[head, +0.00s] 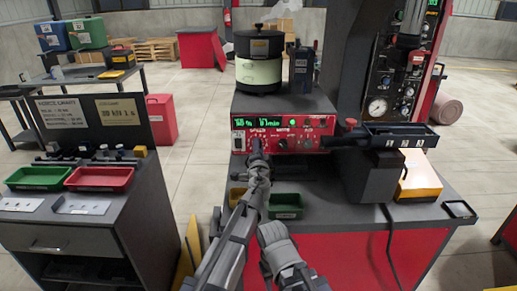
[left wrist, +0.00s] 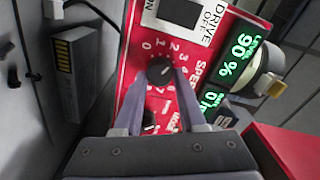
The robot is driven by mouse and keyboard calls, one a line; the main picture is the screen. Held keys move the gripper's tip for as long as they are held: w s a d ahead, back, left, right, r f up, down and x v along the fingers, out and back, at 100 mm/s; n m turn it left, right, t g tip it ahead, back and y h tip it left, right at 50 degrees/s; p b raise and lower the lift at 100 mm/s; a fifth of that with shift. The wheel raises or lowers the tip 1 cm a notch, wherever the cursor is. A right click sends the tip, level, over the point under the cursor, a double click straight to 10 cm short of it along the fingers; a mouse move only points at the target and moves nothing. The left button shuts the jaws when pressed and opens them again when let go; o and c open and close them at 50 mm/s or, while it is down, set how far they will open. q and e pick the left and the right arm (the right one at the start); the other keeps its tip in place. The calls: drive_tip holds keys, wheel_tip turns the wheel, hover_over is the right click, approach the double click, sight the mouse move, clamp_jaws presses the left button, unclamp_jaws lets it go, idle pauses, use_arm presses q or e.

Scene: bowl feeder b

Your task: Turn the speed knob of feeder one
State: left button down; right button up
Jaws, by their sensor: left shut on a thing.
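The red control panel (head: 285,133) of the feeder sits on the bench under the bowl. In the left wrist view the dark round speed knob (left wrist: 160,70) sits in a numbered white scale on this panel. My left gripper (head: 257,148) reaches the left part of the panel. In the left wrist view its two fingers (left wrist: 160,82) are closed on the knob, one on each side. In the head view the fingers hide the knob. I cannot read the knob's pointer clearly.
A green display (left wrist: 227,58) reads 90 %, beside a drive switch (left wrist: 182,12). A second knob (left wrist: 150,122) lies close below the held one. A cream-banded bowl (head: 259,71) stands above. A dark tray (head: 398,134) juts out at right; a green bin (head: 286,212) sits below.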

use_arm(q)
drive_tip(key=shift+m, duration=2.1)
drive_tip(key=shift+c, duration=2.4)
unclamp_jaws()
drive_tip(key=shift+s, duration=0.15)
drive_tip(key=s, duration=0.7)
drive_tip(key=shift+s, duration=0.3)
use_arm(e)
drive_tip(key=shift+s+d, duration=0.7)
drive_tip(key=shift+s, duration=0.2)
use_arm(q)
drive_tip(key=shift+f, duration=0.1)
